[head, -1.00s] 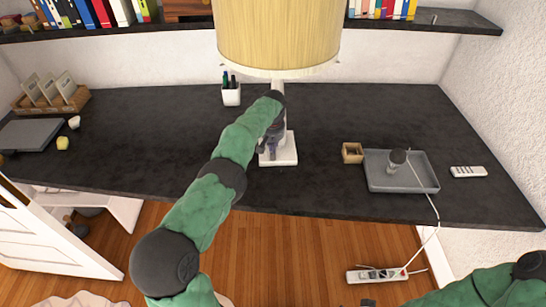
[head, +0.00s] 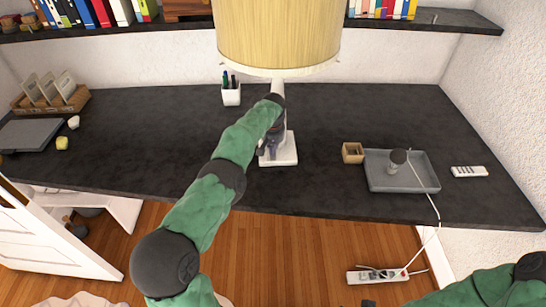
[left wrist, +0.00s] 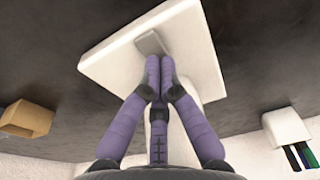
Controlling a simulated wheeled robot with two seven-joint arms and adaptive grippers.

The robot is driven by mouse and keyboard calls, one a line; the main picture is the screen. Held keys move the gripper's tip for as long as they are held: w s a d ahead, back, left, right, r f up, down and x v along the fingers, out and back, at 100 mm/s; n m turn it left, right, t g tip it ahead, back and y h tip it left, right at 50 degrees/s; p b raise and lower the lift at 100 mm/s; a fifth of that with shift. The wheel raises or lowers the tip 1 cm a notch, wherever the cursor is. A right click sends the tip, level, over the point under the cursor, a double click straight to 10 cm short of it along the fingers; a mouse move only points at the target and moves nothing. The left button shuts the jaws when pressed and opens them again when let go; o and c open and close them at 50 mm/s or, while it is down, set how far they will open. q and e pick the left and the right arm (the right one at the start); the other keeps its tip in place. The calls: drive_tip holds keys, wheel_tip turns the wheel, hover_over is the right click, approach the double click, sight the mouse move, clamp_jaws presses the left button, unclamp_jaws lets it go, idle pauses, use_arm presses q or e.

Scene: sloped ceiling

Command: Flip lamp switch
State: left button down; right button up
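The lamp has a large yellow shade (head: 278,32), a white stem and a square white base (head: 284,160) on the dark desk. In the left wrist view the base (left wrist: 112,68) carries a small grey switch (left wrist: 150,43) on its top. My left gripper (left wrist: 159,60) has its purple fingers together with nothing seen between them. Their tips are right at the switch's near edge; I cannot tell whether they touch it. In the head view the left gripper (head: 264,150) is at the base, partly hidden by its wrist. My right arm shows at the lower right; its gripper's fingers are not clearly seen.
A white pen cup (head: 231,95) stands behind the lamp to the left. A small wooden box (head: 352,153), a grey tray (head: 420,184) and a remote (head: 468,172) lie to the right. A bookshelf (head: 180,22) runs above the desk. The desk left of the lamp is mostly clear.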

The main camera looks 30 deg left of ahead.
use_arm(q)
drive_tip(key=shift+f, duration=0.35)
drive_tip(key=shift+r+p, duration=0.5)
drive_tip(key=shift+r, duration=0.25)
drive_tip(key=shift+r+p, duration=1.9)
drive_tip(key=shift+r, duration=0.9)
drive_tip(key=shift+f, duration=0.1)
